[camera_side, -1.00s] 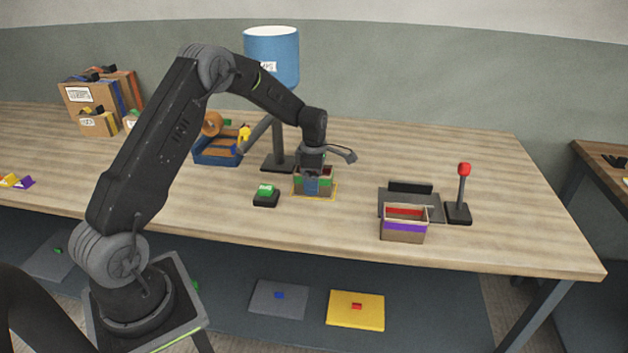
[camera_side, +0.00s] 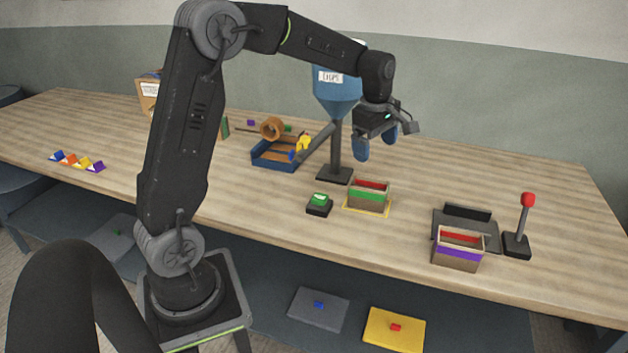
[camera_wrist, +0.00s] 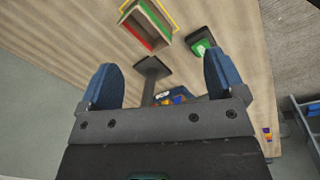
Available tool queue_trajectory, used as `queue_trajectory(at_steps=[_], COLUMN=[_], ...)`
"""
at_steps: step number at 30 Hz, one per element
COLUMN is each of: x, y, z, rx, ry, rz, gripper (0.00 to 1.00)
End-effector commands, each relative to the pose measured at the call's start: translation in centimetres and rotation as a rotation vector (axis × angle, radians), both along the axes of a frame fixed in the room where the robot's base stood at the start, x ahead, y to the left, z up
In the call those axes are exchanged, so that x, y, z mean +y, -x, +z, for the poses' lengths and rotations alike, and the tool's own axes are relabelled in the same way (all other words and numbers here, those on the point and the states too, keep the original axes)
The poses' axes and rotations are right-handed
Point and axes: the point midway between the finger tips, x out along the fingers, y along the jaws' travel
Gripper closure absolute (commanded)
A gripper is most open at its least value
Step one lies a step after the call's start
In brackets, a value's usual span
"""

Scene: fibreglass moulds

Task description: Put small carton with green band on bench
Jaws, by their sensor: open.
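The small carton with a green band (camera_side: 368,196) stands upright and open-topped on the bench (camera_side: 110,140), inside a yellow outline (camera_side: 390,210). Its inside shows red. It also shows at the top of the wrist view (camera_wrist: 143,28). My gripper (camera_side: 376,150) is above and behind the carton, apart from it. Its two blue fingers are spread in the wrist view (camera_wrist: 163,85), with nothing held between them.
A blue hopper (camera_side: 336,92) on a dark stand rises just behind the carton. A green button box (camera_side: 319,204) is to its left. A purple-banded carton (camera_side: 458,250) stands by a dark flat device (camera_side: 465,228) and a red-knobbed lever (camera_side: 527,202) at right. A blue tray (camera_side: 275,158) lies left.

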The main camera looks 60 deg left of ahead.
Motion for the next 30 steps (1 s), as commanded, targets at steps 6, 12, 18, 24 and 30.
queue_trajectory(at_steps=[6,12,18,24,30], x=[-6.5,-10.8,-13.3,-14.1,-14.2], y=[7.5,15.2,21.4,24.0,24.3], z=[5.3,6.8,5.7,4.6,4.4], rx=[-0.103,-0.180,-0.227,-0.243,-0.242], ry=[-0.115,-0.264,-0.421,-0.512,-0.521], rz=[-0.588,-1.115,-1.547,-1.754,-1.782], gripper=[0.11,0.11,0.11,0.11,0.11])
